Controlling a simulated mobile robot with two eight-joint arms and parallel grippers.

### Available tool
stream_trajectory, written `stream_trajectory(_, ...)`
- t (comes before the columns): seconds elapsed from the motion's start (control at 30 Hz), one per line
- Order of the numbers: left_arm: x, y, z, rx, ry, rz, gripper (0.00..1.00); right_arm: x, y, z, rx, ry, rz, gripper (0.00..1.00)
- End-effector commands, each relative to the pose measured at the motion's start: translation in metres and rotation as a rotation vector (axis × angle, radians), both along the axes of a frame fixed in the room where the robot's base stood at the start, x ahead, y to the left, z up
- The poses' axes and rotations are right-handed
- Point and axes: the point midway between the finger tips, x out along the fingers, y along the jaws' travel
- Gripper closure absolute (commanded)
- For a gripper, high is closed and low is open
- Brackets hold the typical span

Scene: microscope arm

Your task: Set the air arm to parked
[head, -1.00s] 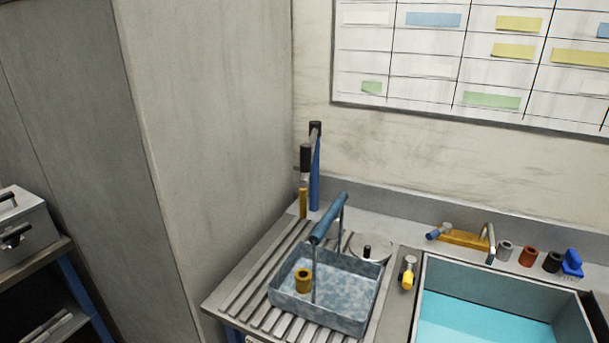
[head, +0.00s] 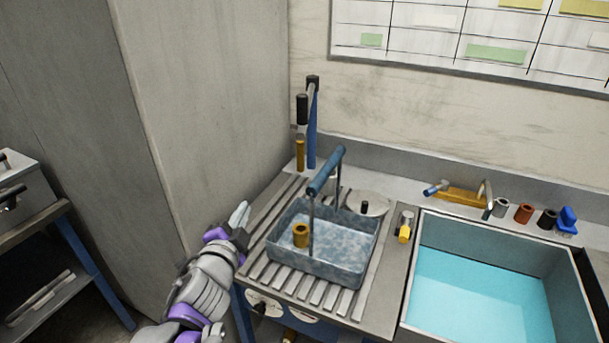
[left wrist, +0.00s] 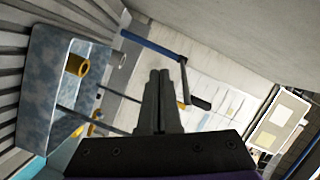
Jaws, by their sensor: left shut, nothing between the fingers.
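The air arm (head: 311,135) stands at the back left of the draining board. It has a blue upright post, a short grey link from its black top and a black cylinder (head: 302,109) at the link's end. A brass-coloured piece (head: 300,155) shows below the cylinder. In the left wrist view the blue post (left wrist: 150,43) lies beyond my fingers, with the black cylinder (left wrist: 201,103) to their right. My left gripper (head: 240,213) is shut and empty, left of the draining board and apart from the air arm. My right gripper is not in view.
A mottled blue basket (head: 345,265) with a raised handle and a brass ring inside stands on the ribbed board (head: 262,225). A sink (head: 412,270) of blue liquid is at right. A tall grey panel (head: 200,110) stands close on the left.

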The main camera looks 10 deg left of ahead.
Motion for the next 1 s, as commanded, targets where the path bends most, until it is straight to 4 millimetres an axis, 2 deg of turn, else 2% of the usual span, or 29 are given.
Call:
stream_trajectory(0.03,0.015,-0.010,0.012,0.105,-0.050,-0.084,1.00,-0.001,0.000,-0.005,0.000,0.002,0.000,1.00)
stream_trajectory(0.1,0.027,-0.029,0.023,0.237,-0.107,-0.204,1.00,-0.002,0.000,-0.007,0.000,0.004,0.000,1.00)
stream_trajectory(0.3,0.039,-0.065,0.028,0.453,-0.178,-0.432,1.00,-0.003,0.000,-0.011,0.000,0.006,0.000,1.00)
stream_trajectory(0.47,0.046,-0.074,0.027,0.489,-0.188,-0.477,1.00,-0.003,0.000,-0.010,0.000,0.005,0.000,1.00)
stream_trajectory(0.8,0.100,-0.097,0.029,0.485,-0.189,-0.476,1.00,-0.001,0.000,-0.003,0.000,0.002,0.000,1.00)
stream_trajectory(1.0,0.124,-0.106,0.028,0.485,-0.188,-0.474,1.00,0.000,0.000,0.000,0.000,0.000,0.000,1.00)
